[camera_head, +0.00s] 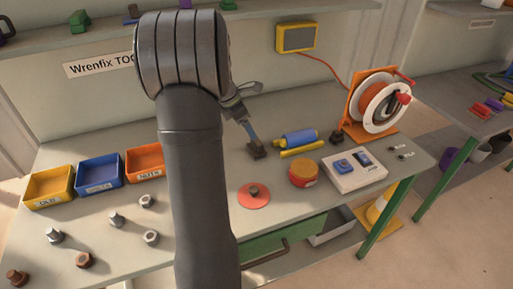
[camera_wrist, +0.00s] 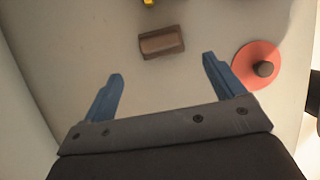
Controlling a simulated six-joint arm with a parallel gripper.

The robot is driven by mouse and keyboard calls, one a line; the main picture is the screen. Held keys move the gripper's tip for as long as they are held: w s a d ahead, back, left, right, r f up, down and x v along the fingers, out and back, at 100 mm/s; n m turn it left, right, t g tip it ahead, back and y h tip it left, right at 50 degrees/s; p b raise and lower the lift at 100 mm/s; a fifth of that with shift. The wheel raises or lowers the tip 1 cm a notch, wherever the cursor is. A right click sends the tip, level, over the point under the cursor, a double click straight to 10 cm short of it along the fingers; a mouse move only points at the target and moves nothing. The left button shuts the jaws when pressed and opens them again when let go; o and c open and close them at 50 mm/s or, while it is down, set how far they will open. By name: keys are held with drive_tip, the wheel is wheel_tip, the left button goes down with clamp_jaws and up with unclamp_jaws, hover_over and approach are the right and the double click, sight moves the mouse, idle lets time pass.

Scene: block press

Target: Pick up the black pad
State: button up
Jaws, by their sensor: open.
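A small dark block, which looks like the black pad (camera_head: 257,153), lies on the bench just below my gripper (camera_head: 250,133) in the head view. In the wrist view the pad (camera_wrist: 162,42) looks dark brown and lies flat, just beyond the fingertips and between their lines. My gripper (camera_wrist: 163,68) is open, with its two blue fingers apart and nothing between them. I cannot tell how high the fingertips are above the bench. Another small dark block (camera_head: 337,137) sits farther right, near the cable reel.
A red disc with a dark knob (camera_wrist: 262,68) is right of the fingers. A blue cylinder (camera_head: 300,138) and yellow bar (camera_head: 302,149) lie right of the pad. A red-yellow round tin (camera_head: 303,173), white switch box (camera_head: 354,171) and orange reel (camera_head: 378,102) stand farther right. Bins (camera_head: 99,174) are left.

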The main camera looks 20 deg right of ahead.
sight(256, 140)
drive_tip(key=x, duration=0.9)
drive_tip(key=shift+d+f, duration=0.2)
drive_tip(key=shift+d, duration=0.1)
drive_tip(key=c, duration=1.1)
drive_tip(key=shift+r, duration=0.15)
wheel_tip(256, 140, up, 4)
drive_tip(key=shift+r, duration=0.1)
drive_tip(key=s+d+r, duration=0.2)
drive_tip(key=s, duration=0.1)
drive_tip(key=s+d+r, duration=0.2)
drive_tip(key=s, duration=0.1)
drive_tip(key=s+d+r, duration=0.2)
drive_tip(key=s, duration=0.2)
drive_tip(key=shift+d+r, duration=0.1)
drive_tip(key=shift+r, duration=0.2)
drive_tip(key=o, duration=0.4)
drive_tip(key=shift+c, duration=1.4)
